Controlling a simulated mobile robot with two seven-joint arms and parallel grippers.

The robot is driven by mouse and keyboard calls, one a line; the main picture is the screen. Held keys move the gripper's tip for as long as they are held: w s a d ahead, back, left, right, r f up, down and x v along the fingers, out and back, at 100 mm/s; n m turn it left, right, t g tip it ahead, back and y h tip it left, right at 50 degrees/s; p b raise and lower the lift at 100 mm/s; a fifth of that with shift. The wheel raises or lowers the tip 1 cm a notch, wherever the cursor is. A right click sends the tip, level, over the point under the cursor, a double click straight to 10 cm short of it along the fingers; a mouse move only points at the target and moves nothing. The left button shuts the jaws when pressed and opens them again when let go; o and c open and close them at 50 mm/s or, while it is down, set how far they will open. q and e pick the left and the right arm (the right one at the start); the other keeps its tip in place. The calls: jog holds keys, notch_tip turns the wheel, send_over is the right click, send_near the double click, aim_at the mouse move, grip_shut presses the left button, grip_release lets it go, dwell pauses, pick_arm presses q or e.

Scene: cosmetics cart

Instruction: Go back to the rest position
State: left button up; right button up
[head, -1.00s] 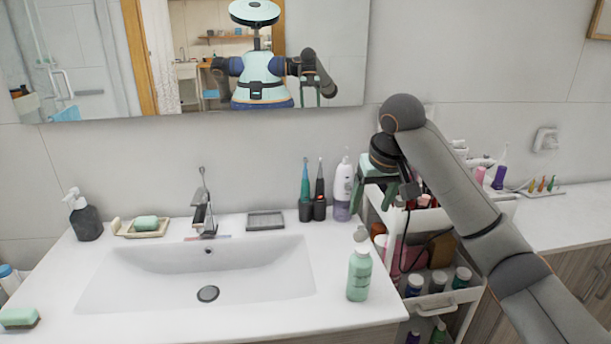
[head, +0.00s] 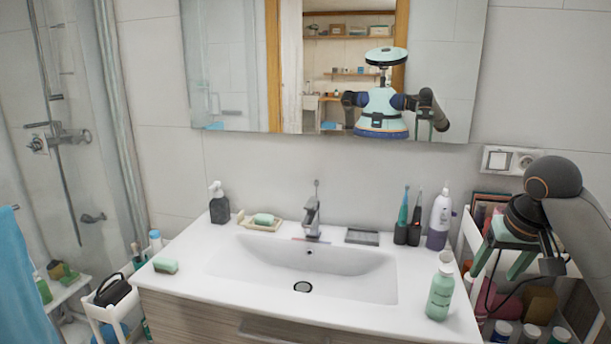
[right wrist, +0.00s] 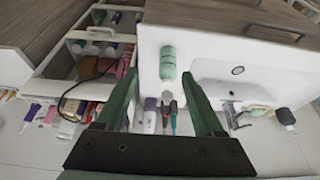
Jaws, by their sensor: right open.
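My right gripper (head: 494,274) hangs at the right of the head view, its two green fingers apart with nothing between them. It is over the cart beside the sink counter (head: 205,280). In the right wrist view the open fingers (right wrist: 158,78) frame the counter edge, with a green pump bottle (right wrist: 168,62) beyond. That bottle (head: 440,290) stands upright on the counter's right front, apart from the gripper. My left gripper is not directly in view.
The white cart (right wrist: 60,85) with bottles and boxes stands right of the counter. A small caddy (head: 110,312) and blue towel (head: 25,280) are at left.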

jog(key=s+a+f+n+t+y, duration=0.1)
jog(key=a+f, duration=0.3)
jog(key=f, duration=0.5)
jog(key=s+a+f+n+y, duration=0.1)
jog(key=a+f, duration=0.3)
jog(key=f, duration=0.6)
jog(key=s+a+f+n+t+y, duration=0.1)
jog(key=a+f, duration=0.3)
jog(key=f, duration=0.5)
jog(key=s+a+f+t, duration=0.1)
jog(key=s+f, duration=0.3)
jog(key=s, duration=0.3)
jog(key=s+a+f+n+t, duration=0.1)
jog(key=s+f, duration=0.3)
jog(key=s, duration=0.4)
jog(key=s+a+f+t, duration=0.1)
jog(key=s+a+f, duration=0.2)
jog(key=s, duration=0.4)
jog(key=shift+s+f+n, duration=0.25)
jog(key=shift+f+n, duration=0.05)
jog(key=shift+f, duration=0.2)
